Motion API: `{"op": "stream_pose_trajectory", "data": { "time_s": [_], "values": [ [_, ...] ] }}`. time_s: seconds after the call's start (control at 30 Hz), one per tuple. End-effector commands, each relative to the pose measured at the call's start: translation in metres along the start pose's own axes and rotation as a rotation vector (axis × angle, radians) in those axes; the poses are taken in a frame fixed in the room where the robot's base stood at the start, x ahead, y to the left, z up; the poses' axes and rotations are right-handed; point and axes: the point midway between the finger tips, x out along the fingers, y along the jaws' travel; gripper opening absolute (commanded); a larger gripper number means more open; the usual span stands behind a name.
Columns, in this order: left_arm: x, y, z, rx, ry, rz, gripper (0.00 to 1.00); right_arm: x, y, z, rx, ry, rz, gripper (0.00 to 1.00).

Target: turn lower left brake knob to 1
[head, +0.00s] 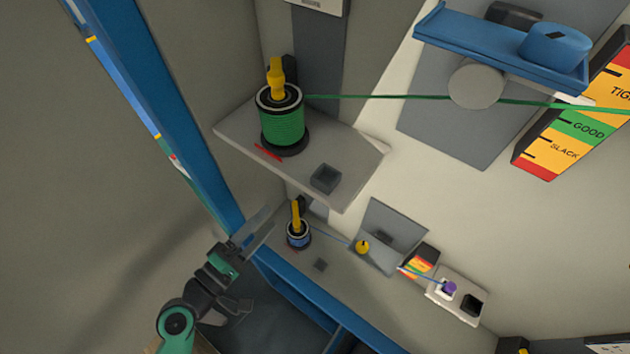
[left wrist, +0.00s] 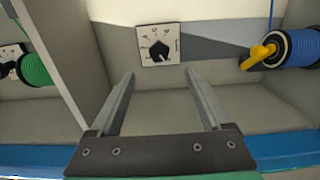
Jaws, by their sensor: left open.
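The brake knob (left wrist: 159,50) is a small black knob on a square white dial plate (left wrist: 144,58) with printed marks, fixed to the wall in the left wrist view. The marks are too small to read surely, and I cannot tell which one the knob points to. I cannot make this dial out in the head view. My left gripper (head: 269,217) is open and empty, left of the lower shelf in the head view. In the left wrist view its two fingers (left wrist: 165,100) point toward the dial and are apart from it. My right gripper is not in view.
A blue spool (left wrist: 291,49) with a yellow part (left wrist: 258,55) sits right of the dial in the left wrist view. A partition (left wrist: 62,35) separates a green spool (left wrist: 34,70). In the head view, a blue post (head: 175,130) and the upper shelf (head: 345,160) flank the working space.

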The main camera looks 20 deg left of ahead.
Motion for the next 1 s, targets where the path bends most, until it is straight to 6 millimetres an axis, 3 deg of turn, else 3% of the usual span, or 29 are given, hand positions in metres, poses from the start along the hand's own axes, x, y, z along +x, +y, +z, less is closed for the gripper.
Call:
{"op": "stream_pose_trajectory", "data": {
  "time_s": [0.17, 0.53, 0.7, 0.93, 1.0],
  "values": [
    [0.024, 0.002, 0.001, 0.004, -0.005, 0.001, 0.81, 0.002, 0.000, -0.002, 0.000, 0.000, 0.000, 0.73],
    [0.101, 0.001, 0.001, 0.006, -0.004, 0.001, 0.81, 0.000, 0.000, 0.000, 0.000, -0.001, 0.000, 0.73],
    [0.114, 0.001, 0.001, 0.006, -0.001, 0.001, 0.81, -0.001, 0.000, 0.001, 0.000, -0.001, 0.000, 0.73],
    [0.115, 0.001, 0.001, 0.006, -0.001, 0.000, 0.81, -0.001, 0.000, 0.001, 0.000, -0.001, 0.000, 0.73],
    [0.115, 0.001, 0.001, 0.006, -0.001, 0.001, 0.70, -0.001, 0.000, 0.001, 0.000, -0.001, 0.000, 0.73]
  ]
}}
